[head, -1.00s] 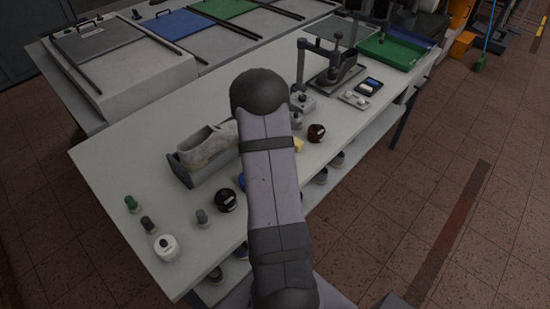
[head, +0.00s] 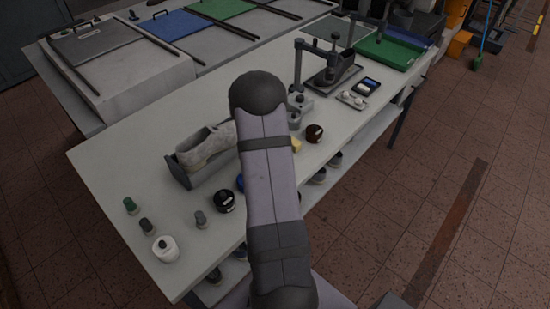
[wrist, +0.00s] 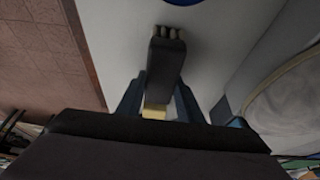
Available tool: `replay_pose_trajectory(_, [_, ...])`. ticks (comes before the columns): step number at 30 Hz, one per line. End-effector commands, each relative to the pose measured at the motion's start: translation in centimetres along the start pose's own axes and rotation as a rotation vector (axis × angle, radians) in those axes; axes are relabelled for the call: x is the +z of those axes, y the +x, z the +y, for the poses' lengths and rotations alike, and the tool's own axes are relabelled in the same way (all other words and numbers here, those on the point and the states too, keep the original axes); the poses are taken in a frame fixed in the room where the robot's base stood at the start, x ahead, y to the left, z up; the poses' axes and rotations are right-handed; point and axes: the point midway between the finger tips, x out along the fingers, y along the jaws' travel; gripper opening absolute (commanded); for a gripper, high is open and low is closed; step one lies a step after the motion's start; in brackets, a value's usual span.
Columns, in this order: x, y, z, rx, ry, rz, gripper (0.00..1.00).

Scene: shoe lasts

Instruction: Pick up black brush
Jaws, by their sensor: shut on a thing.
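The black brush (wrist: 165,62) shows in the wrist view as a dark upright block with short pale tips at its top end. My gripper (wrist: 157,98) has its two blue-grey fingers on either side of the brush's lower part, shut on it. A small yellow patch (wrist: 154,112) shows between the fingers; I cannot tell whether it belongs to the brush. In the head view my arm hides both gripper and brush.
A grey holder (head: 208,171) with a pale shoe last stands left of my arm. Bottles and jars, among them a white jar (head: 165,248) and a black jar (head: 224,201), stand near the front edge. A dark red jar (head: 314,133) and press stand (head: 332,75) are right.

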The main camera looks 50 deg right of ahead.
Motion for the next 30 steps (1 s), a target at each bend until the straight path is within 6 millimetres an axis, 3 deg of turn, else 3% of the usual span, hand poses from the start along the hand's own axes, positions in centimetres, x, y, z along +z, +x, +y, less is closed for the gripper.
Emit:
replay_pose_trajectory(5, [-0.7,-1.5,-0.1,-0.004,0.002,0.003,0.12])
replay_pose_trajectory(18, [-3.3,-7.7,-0.1,-0.004,0.002,0.003,0.12])
replay_pose_trajectory(30, [-4.1,-9.7,0.1,-0.017,0.011,-0.010,0.12])
